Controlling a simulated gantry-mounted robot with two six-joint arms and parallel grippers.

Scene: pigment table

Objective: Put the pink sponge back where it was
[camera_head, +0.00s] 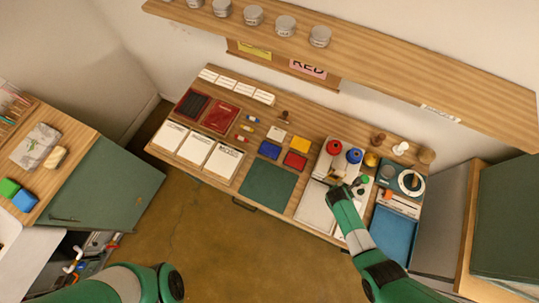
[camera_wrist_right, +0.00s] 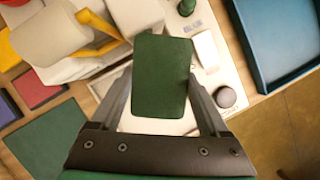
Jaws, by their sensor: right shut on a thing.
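My right gripper (camera_head: 342,186) is over the right part of the pigment table. In the right wrist view its fingers (camera_wrist_right: 160,100) are shut on a dark green block (camera_wrist_right: 163,75) with rounded corners. I see no sponge that is clearly pink in either view. A green block (camera_head: 9,187) and a blue block (camera_head: 24,200) lie on the left cabinet, next to a wrapped grey bundle (camera_head: 36,145) and a cream-coloured piece (camera_head: 53,157). My left arm shows at the bottom left, but its gripper is out of view.
A green mat (camera_head: 268,185) lies mid-table beside yellow, blue and red pads. Red and blue rounded items stand behind my right gripper. A blue tray (camera_head: 392,235) is to its right. The shelf (camera_head: 400,75) with grey tins overhangs the back.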

